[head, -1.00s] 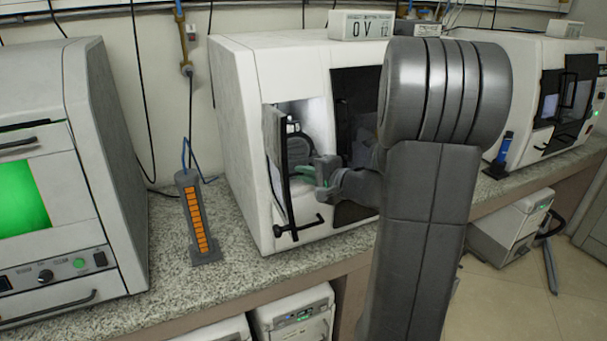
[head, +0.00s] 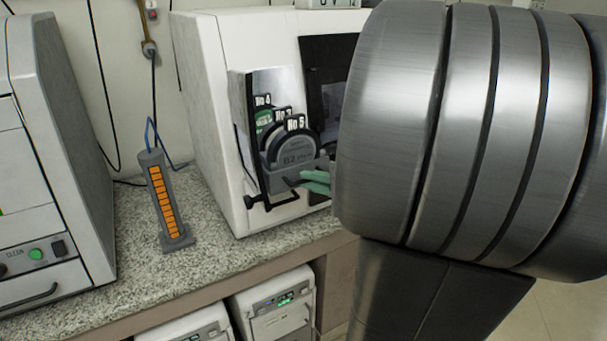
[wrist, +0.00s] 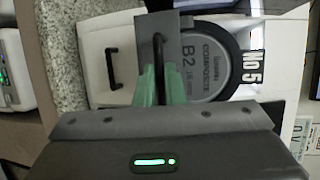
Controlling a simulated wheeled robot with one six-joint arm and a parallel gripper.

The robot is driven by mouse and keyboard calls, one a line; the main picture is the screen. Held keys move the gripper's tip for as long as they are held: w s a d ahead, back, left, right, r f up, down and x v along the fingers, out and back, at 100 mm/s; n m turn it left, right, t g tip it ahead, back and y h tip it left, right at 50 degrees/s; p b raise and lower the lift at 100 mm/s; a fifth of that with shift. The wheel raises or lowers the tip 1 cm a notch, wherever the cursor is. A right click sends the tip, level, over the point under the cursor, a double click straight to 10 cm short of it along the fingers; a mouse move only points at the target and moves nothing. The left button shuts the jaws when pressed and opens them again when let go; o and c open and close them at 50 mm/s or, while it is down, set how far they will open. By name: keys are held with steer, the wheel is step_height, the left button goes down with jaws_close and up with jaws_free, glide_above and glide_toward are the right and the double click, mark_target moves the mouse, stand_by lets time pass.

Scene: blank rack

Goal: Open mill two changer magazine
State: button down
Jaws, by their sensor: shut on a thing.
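The changer magazine (head: 274,172) stands out of the opening in the front of the white mill (head: 205,95). It carries upright round blanks; the front one (head: 297,147) reads B2 with a "No 5" tag, and others tagged No 4 and, it seems, No 3 stand behind. My gripper (head: 314,180) has green fingers shut on the handle at the magazine's front. The wrist view shows the fingers (wrist: 157,85) around the dark handle (wrist: 160,55) on the grey front plate (wrist: 144,32). My arm hides the mill's right part.
A black bar handle (head: 270,201) sits low on the mill front, below the magazine. A grey stand with orange cells (head: 163,200) is left of the mill on the speckled counter (head: 125,260). Another machine (head: 45,150) stands farther left. Boxes (head: 275,305) sit below the counter.

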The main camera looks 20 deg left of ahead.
steer(key=shift+s+d, duration=1.2)
steer(key=shift+d, duration=0.2)
steer(key=c, duration=1.5)
jaws_free()
steer(key=shift+c, duration=0.2)
steer(key=shift+d, duration=0.1)
steer(key=v, duration=1.3)
steer(key=shift+d, duration=0.3)
steer(key=shift+a, duration=0.15)
steer(key=x, duration=1.3)
steer(key=shift+a, duration=0.25)
